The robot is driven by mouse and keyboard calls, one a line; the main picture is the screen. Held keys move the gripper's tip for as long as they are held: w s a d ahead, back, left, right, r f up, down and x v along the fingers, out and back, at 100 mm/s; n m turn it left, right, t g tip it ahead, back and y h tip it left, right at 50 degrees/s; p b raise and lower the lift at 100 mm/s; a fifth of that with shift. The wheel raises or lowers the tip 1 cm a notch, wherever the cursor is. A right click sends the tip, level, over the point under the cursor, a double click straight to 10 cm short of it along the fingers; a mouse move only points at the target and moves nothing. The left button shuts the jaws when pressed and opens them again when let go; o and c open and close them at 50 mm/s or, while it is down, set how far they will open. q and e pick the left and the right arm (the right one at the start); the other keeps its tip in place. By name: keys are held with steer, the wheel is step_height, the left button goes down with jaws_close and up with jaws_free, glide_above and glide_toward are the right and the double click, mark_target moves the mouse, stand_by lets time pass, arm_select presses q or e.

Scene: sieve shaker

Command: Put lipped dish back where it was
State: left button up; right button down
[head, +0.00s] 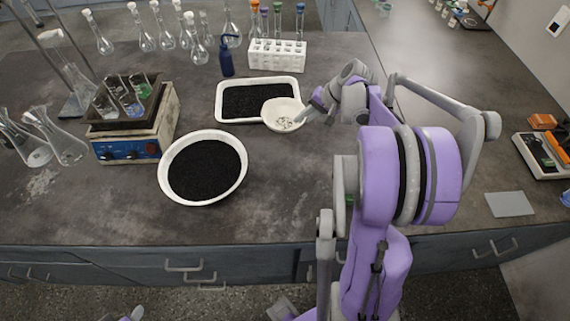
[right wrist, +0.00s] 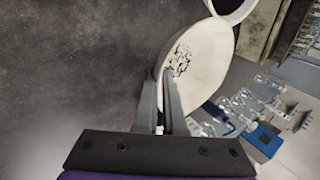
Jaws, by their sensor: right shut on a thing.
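The lipped dish (head: 272,122) is small, white and round, with a few pale and dark bits in it. In the head view it overlaps the front right corner of the white rectangular tray (head: 222,116) of black grains; I cannot tell its height above it. My right gripper (head: 311,110) is shut on the dish's right rim. In the right wrist view the dish (right wrist: 212,50) looks steeply tilted, with its rim between the fingers (right wrist: 168,105) and dark specks on its inner face.
A white round bowl (head: 169,190) of black grains stands front left of the tray. A blue bottle (head: 227,60), a white tube rack (head: 277,56) and several flasks stand behind. The bench front right of the bowl is clear.

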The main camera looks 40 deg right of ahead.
steer(key=s+a+f, duration=0.1)
steer(key=f, duration=0.1)
steer(key=s+a+f, duration=0.1)
steer(key=s+f, duration=0.1)
steer(key=s+a+f+b, duration=0.1)
steer(key=f, duration=0.1)
steer(key=shift+s+a+f, duration=0.2)
steer(key=shift+a+f, duration=0.05)
steer(key=shift+a, duration=0.1)
arm_select(q)
steer(key=shift+s+f+b, duration=0.15)
steer(key=shift+f+b, duration=0.05)
steer(key=shift+f, duration=0.45)
steer(key=shift+s+f+b, duration=0.15)
steer(key=shift+f, duration=0.45)
arm_select(e)
steer(key=shift+f, duration=2.45)
arm_select(q)
steer(key=shift+f, duration=0.1)
arm_select(e)
steer(key=shift+f, duration=0.2)
arm_select(q)
steer(key=shift+f, duration=0.1)
arm_select(e)
steer(key=c, duration=1)
jaws_free()
steer(key=shift+r, duration=0.15)
